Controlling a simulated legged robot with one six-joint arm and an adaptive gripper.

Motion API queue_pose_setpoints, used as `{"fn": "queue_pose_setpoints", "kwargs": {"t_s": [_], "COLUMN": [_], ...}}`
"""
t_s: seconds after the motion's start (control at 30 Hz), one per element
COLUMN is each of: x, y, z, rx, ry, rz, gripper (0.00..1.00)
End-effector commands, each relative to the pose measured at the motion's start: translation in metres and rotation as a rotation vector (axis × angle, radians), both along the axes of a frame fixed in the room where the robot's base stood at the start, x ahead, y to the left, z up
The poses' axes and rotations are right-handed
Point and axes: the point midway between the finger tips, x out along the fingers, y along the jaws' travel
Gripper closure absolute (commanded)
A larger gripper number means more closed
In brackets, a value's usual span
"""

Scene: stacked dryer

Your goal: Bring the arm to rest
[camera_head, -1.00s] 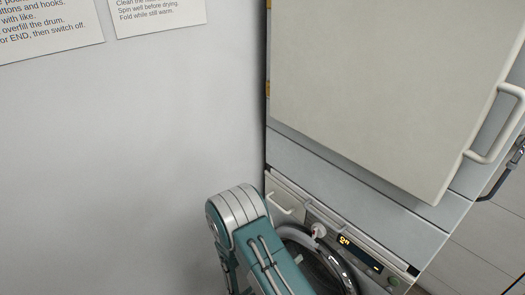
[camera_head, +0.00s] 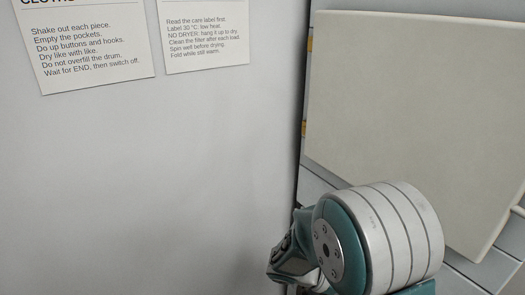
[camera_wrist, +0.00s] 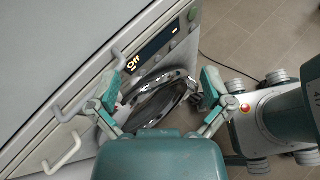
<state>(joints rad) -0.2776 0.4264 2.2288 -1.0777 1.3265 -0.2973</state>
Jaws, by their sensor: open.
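My arm's teal and white joint (camera_head: 380,240) fills the lower right of the head view. My gripper (camera_wrist: 160,86) shows in the wrist view with its two teal fingers spread wide, open and with nothing between them. Beyond the fingers is the front of an appliance with a round chrome-rimmed door (camera_wrist: 160,98) and a lit display (camera_wrist: 134,64) that reads "Off". The fingers overlap the door in the picture; I cannot tell how far apart they are from it.
A large cream panel (camera_head: 410,110) stands at the right in the head view. In the wrist view, a white handle (camera_wrist: 64,156) juts out at left and tiled floor (camera_wrist: 255,35) lies at right.

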Motion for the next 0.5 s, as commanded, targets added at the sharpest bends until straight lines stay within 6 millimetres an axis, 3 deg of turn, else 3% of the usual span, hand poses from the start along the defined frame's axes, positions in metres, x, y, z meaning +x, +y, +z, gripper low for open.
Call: {"fn": "queue_pose_setpoints", "kwargs": {"t_s": [0.5], "x": [-0.060], "y": [0.006], "z": [0.061], "rx": [0.398], "ry": [-0.415], "rz": [-0.394], "gripper": [0.00]}}
